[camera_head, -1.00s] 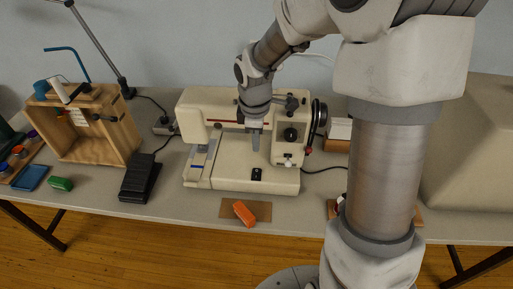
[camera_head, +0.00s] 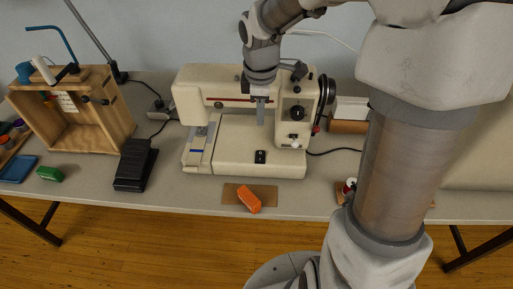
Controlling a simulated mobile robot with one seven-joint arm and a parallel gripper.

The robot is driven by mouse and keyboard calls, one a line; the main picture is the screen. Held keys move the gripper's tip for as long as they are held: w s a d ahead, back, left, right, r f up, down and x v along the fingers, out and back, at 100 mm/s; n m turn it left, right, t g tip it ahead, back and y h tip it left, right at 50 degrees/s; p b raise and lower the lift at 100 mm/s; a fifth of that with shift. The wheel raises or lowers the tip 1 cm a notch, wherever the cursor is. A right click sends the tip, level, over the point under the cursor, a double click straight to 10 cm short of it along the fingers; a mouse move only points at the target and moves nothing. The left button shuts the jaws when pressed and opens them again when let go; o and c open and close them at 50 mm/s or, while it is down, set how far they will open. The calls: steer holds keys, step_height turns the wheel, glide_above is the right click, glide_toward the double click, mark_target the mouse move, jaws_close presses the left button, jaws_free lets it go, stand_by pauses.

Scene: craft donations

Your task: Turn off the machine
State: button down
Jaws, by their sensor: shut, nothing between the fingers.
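The cream sewing machine (camera_head: 235,155) stands on the table in the middle of the view. Its upright right column carries dark knobs, and a black handwheel (camera_head: 327,93) is at its right end. A small black rocker switch (camera_head: 260,157) sits on the front of its base; I cannot tell which side is pressed. My gripper (camera_head: 260,120) is shut and empty, pointing down in front of the machine's upper arm, above and behind the switch. I cannot tell whether it touches the machine. It hides part of the machine's front.
A black foot pedal (camera_head: 135,165) lies left of the machine. An orange block (camera_head: 249,199) lies on a brown mat (camera_head: 230,195) at the table's front. A wooden box (camera_head: 82,135) and a green block (camera_head: 49,174) are at left. My arm covers the right side.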

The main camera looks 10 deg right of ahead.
mark_target(260, 158)
steer(key=f+b, duration=0.1)
steer(key=f, duration=0.3)
steer(key=w+f+b, duration=0.1)
steer(key=f, duration=0.4)
steer(key=f+b, duration=0.1)
steer(key=f, duration=0.3)
steer(key=shift+w+d+f+b, duration=0.3)
steer(key=shift+f, duration=0.1)
steer(key=shift+f, duration=0.1)
steer(key=shift+f, duration=0.25)
steer(key=shift+s+f, duration=0.1)
steer(key=shift+s, duration=0.05)
steer(key=shift+s+a, duration=0.25)
steer(key=shift+s, duration=0.5)
